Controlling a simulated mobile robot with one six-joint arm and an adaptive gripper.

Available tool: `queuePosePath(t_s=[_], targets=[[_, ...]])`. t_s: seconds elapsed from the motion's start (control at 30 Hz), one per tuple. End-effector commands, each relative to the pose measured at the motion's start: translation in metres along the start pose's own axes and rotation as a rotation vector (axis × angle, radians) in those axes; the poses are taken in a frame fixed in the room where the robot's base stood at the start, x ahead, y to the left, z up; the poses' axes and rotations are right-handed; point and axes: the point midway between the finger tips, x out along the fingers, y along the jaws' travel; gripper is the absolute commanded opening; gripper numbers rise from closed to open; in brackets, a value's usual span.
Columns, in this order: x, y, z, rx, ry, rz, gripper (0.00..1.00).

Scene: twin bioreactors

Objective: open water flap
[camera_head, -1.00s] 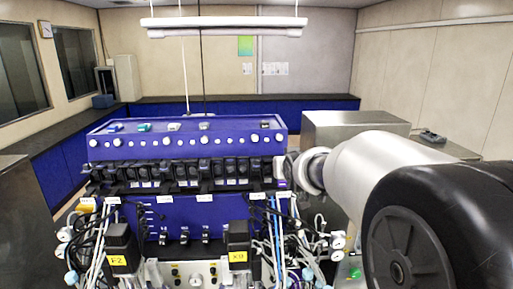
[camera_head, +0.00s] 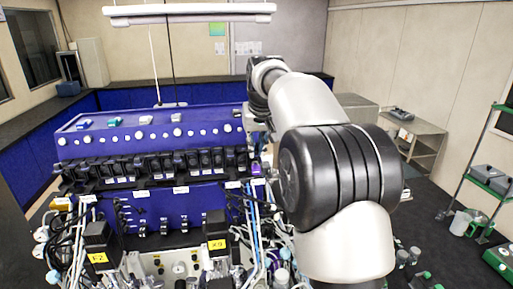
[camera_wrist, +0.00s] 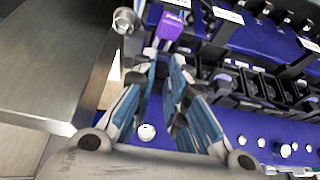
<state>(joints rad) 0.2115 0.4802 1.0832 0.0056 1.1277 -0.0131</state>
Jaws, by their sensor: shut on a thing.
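My gripper (camera_wrist: 165,66) has both blue-grey fingers closed in at the right end of the blue bioreactor unit (camera_head: 152,131). The fingertips are shut on the small purple labelled block (camera_wrist: 173,26) or its edge; the exact grip is hard to see. The block also shows in the head view (camera_head: 257,182), below my wrist. A row of black flap-like units (camera_head: 155,165) runs along the front of the unit, and it shows at the right in the wrist view (camera_wrist: 256,84). I cannot tell which one is the water flap. My arm hides the gripper in the head view.
Cables and tubing (camera_head: 262,232) hang in front of the unit. Two black boxes with yellow labels, one here (camera_head: 216,232), stand at its front. A steel cabinet (camera_wrist: 55,60) is close beside my gripper.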

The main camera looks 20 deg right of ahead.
Motion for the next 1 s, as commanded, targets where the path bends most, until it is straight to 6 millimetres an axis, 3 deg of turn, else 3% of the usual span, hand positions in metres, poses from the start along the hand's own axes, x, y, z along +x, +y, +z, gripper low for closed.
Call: queuePosePath(t_s=[0.83,0.87,1.0], targets=[[-0.0012,0.0,-0.0025,0.0,-0.1,0.0,0.0],[-0.0012,0.0,-0.0025,0.0,-0.1,0.0,0.15],[-0.0012,0.0,-0.0025,0.0,-0.099,0.0,0.24]])
